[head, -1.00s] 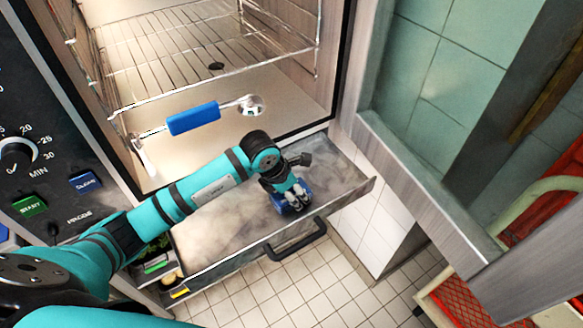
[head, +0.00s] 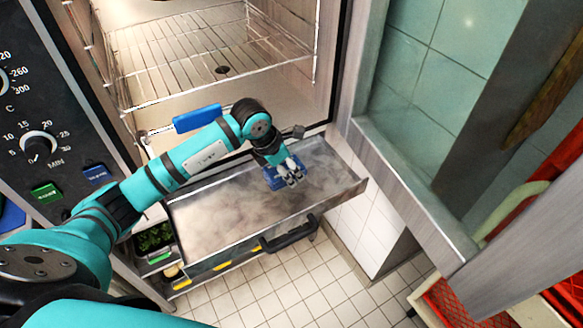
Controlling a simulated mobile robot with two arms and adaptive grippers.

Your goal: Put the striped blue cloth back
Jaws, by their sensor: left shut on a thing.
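My left gripper (head: 291,178) is shut on a small bunched blue cloth (head: 276,181). Its stripes are too small to make out, and the fingers hide part of it. The gripper and cloth are over the right half of an open, shallow metal drawer (head: 215,265) under the oven. I cannot tell whether the cloth touches the drawer floor, which looks hazy and smoky. My right gripper is not in view.
Above the drawer is the open oven with a wire rack (head: 170,75). A blue-handled tool (head: 197,118) lies at its mouth, partly behind my arm. A control panel (head: 50,130) is at left, the open door (head: 420,205) at right. Green stuff (head: 155,238) sits left below.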

